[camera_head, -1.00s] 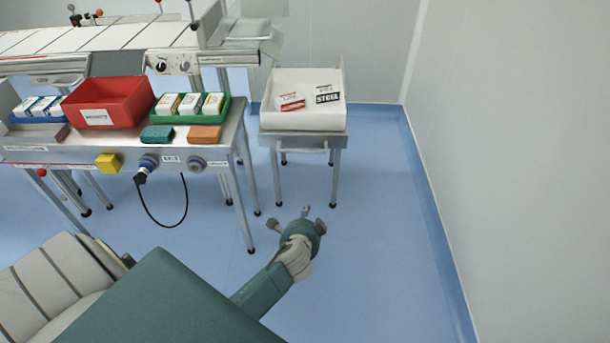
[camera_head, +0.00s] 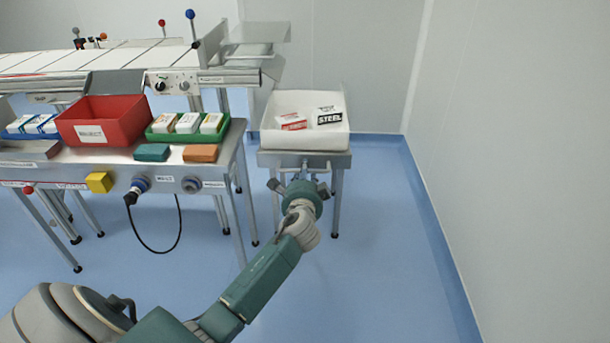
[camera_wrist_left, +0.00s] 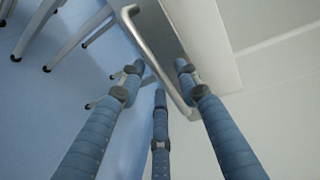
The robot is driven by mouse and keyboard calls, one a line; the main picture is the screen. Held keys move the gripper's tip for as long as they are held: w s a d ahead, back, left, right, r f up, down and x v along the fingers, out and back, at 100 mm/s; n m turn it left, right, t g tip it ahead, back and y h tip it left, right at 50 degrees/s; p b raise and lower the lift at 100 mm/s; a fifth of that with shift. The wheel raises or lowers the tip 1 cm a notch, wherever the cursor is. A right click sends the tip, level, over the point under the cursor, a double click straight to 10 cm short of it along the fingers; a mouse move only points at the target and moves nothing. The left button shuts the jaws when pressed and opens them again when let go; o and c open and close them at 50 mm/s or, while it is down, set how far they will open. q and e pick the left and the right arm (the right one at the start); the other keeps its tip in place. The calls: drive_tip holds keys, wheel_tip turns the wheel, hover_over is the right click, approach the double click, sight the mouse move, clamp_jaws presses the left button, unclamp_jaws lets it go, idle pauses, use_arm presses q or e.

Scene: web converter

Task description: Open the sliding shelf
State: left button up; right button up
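The sliding shelf (camera_head: 335,159) is the grey metal front with a bar handle, under a white tray on a legged stand right of the workbench. It looks flush with the stand. My left gripper (camera_head: 302,182) is at the front of the stand, by the handle, and partly hides it. In the left wrist view the spread blue fingers (camera_wrist_left: 158,78) are open, with the curved metal handle (camera_wrist_left: 157,62) running between them. I cannot tell whether any finger touches it. My right gripper is not in view.
The white tray (camera_head: 285,143) holds two labelled packs. The workbench (camera_head: 110,162) to the left carries a red bin (camera_head: 110,115), a green tray (camera_head: 160,136) and coloured blocks. A black cable (camera_head: 180,225) hangs from its front. Blue floor is free before the stand; a wall stands right.

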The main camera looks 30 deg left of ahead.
use_arm(q)
drive_tip(key=shift+w+a+f, duration=0.15)
drive_tip(key=shift+w+a, duration=0.2)
drive_tip(key=shift+w, duration=0.15)
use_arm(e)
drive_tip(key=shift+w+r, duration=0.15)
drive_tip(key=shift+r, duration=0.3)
use_arm(q)
clamp_jaws()
